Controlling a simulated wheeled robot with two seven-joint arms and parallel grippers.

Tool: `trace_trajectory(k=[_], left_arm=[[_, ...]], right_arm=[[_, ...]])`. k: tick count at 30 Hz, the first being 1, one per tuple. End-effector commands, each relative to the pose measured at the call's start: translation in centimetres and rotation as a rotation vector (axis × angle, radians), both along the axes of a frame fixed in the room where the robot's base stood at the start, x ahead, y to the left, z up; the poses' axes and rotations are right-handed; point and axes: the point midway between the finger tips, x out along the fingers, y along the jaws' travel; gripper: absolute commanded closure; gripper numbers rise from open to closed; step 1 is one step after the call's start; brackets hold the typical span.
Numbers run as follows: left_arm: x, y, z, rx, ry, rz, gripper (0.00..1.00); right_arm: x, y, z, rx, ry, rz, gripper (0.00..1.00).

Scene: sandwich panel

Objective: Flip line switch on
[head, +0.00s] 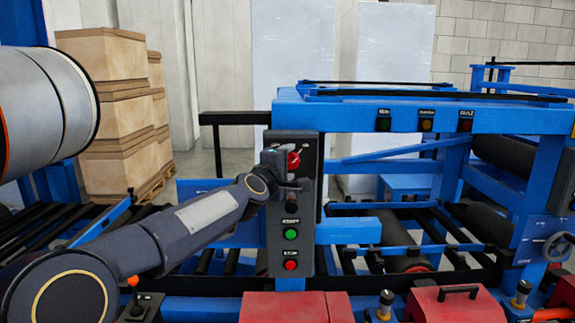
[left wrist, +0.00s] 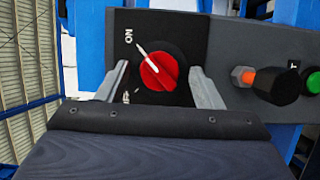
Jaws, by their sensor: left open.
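The line switch is a red rotary knob on a dark plate, at the top of the grey control panel (head: 279,252). The red knob (head: 293,160) is partly covered by my left gripper (head: 290,180) in the head view. In the left wrist view the knob (left wrist: 160,71) sits between the two open fingers of my left gripper (left wrist: 160,88), with a gap on each side. Its white pointer lines up with the mark beside the ON label (left wrist: 128,37). The other label is partly hidden by a finger. My right gripper is not in view.
Below the switch are a dark knob (head: 291,207), a green button (head: 291,234) and a red button (head: 291,265). An orange-tipped part (left wrist: 247,77) sticks out beside the switch. A blue machine frame (head: 350,120) and rollers are to the right. Stacked boxes (head: 105,110) stand behind left.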

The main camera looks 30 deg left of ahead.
Motion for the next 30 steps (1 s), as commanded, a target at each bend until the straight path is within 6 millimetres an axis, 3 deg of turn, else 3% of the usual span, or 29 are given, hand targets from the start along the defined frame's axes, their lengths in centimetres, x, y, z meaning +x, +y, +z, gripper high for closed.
trace_trajectory(k=[16, 30], left_arm=[[-7.2, -1.1, 0.0, 0.001, -0.001, 0.000, 0.40], [-7.7, -1.2, 0.0, 0.000, 0.000, 0.000, 0.40]], right_arm=[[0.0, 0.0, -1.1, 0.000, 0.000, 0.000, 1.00], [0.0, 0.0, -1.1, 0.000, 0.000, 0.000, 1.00]])
